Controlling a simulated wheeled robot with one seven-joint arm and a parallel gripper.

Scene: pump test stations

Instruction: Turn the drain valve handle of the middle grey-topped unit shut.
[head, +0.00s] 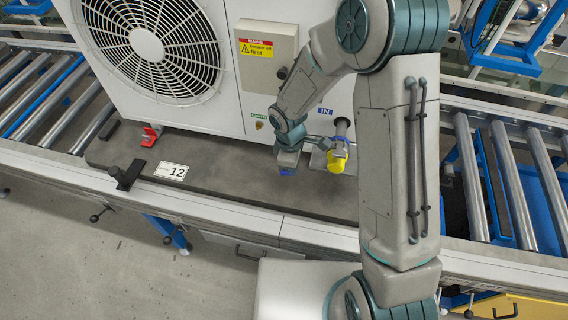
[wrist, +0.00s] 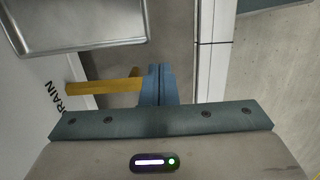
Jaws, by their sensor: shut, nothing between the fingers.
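The white unit (head: 241,110) with a large fan grille stands on a dark base plate; its top is out of view. In the wrist view a yellow valve handle bar (wrist: 100,87) sticks out from the white panel beside lettering that ends in "RAIN" (wrist: 69,98). A short yellow part rises at its far end. My gripper (wrist: 157,72) is shut and empty, with its blue fingertips at the bar's far end. Whether they touch it I cannot tell. In the head view my gripper (head: 287,172) is low at the unit's front, and I cannot make out the bar there.
A yellow-capped fitting (head: 338,160) hangs below the "IN" label, right of my gripper. A metal tray (wrist: 78,48) is close at upper left in the wrist view. A "12" plate (head: 171,171) and black clamp (head: 127,174) lie on the base plate. Roller conveyors (head: 505,180) flank it.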

